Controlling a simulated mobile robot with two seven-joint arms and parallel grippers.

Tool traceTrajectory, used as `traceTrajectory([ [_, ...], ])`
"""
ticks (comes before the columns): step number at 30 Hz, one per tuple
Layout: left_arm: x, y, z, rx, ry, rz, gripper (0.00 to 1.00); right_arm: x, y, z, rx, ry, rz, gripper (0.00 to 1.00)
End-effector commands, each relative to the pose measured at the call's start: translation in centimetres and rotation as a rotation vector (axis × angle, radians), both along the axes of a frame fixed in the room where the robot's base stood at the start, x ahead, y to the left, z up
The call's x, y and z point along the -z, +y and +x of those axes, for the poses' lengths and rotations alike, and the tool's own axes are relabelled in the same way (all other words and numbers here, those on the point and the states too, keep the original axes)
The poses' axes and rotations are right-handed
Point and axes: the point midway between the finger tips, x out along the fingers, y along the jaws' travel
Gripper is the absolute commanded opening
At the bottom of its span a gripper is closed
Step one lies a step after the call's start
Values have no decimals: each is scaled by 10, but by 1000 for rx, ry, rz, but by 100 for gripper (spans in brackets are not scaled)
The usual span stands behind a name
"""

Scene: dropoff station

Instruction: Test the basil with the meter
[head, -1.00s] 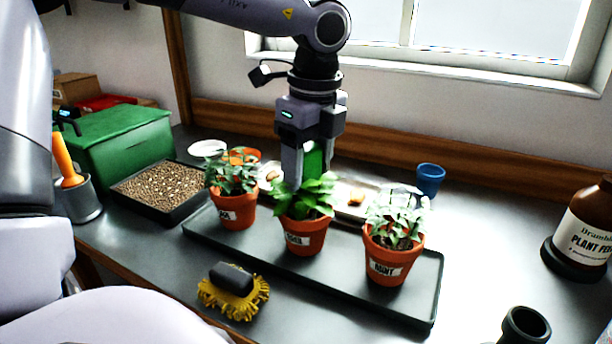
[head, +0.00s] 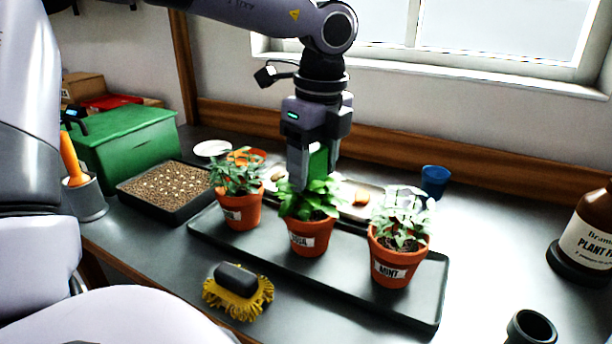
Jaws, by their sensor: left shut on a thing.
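Three terracotta pots with green plants stand in a row on a long black tray (head: 415,310). The right pot (head: 392,272) has a label reading MINT. The labels on the middle pot (head: 312,240) and the left pot (head: 240,213) are too blurred to read surely, so I cannot tell which is the basil. My left gripper (head: 315,165) points down over the middle plant, shut on a green thing (head: 319,161), likely the meter. Its lower end is hidden by the leaves, so I cannot tell if it touches soil. My right gripper is not in view.
A yellow-fringed brush (head: 238,300) lies in front of the tray. A pebble tray (head: 165,190) and green box (head: 125,140) are at left. A blue cup (head: 434,180) stands behind the mint, and a brown bottle (head: 592,235) at right. The bench right of the tray is mostly clear.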

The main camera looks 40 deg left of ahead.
Motion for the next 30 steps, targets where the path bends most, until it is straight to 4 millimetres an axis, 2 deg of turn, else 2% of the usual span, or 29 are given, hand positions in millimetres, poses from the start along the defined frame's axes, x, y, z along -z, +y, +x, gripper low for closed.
traceTrajectory([
  [2,0,0,0,0,-1,0,22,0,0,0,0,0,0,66],
  [3,0,0,0,0,0,0,69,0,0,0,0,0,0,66],
  [5,0,0,0,0,0,0,88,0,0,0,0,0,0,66],
  [16,0,0,0,0,0,0,89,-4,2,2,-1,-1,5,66],
  [22,0,0,0,0,0,0,89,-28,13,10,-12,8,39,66],
  [30,-53,-5,1,0,-4,-1,89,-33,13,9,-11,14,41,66],
])
